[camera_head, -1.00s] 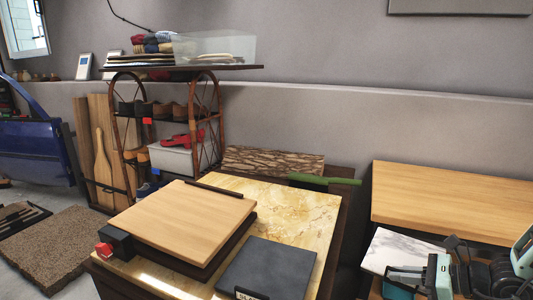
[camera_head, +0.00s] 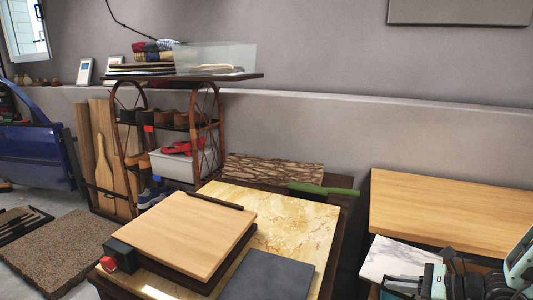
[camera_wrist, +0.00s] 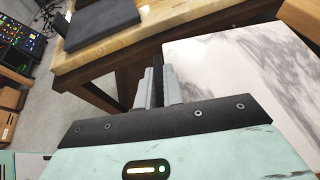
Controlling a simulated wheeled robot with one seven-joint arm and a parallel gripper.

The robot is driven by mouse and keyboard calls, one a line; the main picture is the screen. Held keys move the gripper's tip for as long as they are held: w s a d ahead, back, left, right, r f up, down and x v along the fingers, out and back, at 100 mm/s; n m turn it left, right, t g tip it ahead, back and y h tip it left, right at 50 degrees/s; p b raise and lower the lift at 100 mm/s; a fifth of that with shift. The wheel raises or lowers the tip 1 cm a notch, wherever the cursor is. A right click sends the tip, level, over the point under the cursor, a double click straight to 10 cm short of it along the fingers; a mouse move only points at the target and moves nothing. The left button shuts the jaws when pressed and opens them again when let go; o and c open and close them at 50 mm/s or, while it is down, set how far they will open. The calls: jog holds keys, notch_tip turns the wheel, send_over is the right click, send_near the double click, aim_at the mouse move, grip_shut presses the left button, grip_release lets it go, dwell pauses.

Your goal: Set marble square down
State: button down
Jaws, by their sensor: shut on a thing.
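The marble square (camera_head: 398,258) is a white slab with grey veins, at the lower right in the head view. It fills much of the right side of the wrist view (camera_wrist: 245,75). My gripper (camera_wrist: 157,88) is shut on the slab near its left edge in the wrist view. The exact grip is hard to see, and what lies directly beneath the slab is hidden.
A wooden-topped table (camera_head: 450,212) stands behind the slab. A gap separates the two tables.

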jog(key=shift+a+r+p, duration=0.1)
jog(key=shift+r+p, duration=2.3)
jog(key=shift+p, duration=0.75)
